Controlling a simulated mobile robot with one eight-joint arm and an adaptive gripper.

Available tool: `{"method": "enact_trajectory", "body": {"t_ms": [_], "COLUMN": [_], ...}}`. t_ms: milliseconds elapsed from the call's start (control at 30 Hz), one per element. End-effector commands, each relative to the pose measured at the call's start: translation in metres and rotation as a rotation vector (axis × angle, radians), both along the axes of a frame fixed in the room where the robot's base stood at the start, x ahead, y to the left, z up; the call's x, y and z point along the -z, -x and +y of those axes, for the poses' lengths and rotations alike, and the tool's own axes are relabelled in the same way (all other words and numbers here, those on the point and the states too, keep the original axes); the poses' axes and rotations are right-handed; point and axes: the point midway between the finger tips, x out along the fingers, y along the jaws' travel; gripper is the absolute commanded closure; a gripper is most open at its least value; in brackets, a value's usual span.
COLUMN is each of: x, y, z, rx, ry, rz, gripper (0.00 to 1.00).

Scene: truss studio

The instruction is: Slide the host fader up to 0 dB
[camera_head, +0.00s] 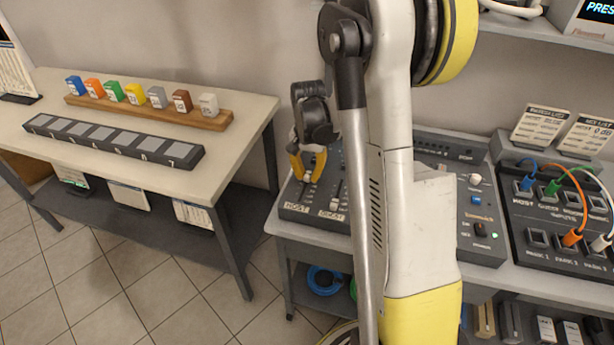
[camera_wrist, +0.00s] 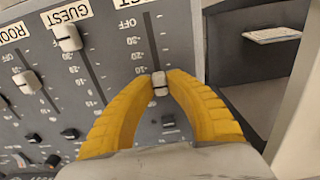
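The mixing console (camera_head: 340,190) carries several faders, with HOST and GUEST labels at its front left edge. My gripper (camera_head: 307,178) reaches down over the HOST channel. In the wrist view its yellow fingers (camera_wrist: 160,78) close in on both sides of the pale host fader cap (camera_wrist: 159,85). The cap is well along its slot from the OFF mark, beside the small numbers; the exact mark is too blurred to read.
Another fader (camera_wrist: 27,82) and several dark knobs (camera_wrist: 70,133) lie nearby on the console. A patch panel (camera_head: 560,215) with coloured cables stands to the right. A side table (camera_head: 150,185) with coloured blocks stands left, across a gap.

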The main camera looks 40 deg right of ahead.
Motion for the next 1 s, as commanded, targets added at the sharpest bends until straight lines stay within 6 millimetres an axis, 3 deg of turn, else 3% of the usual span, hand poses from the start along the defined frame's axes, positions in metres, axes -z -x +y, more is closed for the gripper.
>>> {"method": "enact_trajectory", "body": {"t_ms": [67,467,800,1000], "x": [0.000,-0.008,-0.078,-0.110], "y": [0.000,0.000,0.000,0.000], "z": [0.000,0.000,0.000,0.000], "rx": [0.000,0.000,0.000,0.000], "ry": [0.000,0.000,0.000,0.000], "rz": [0.000,0.000,0.000,0.000], "gripper": [0.62,0.62,0.62,0.62]}}
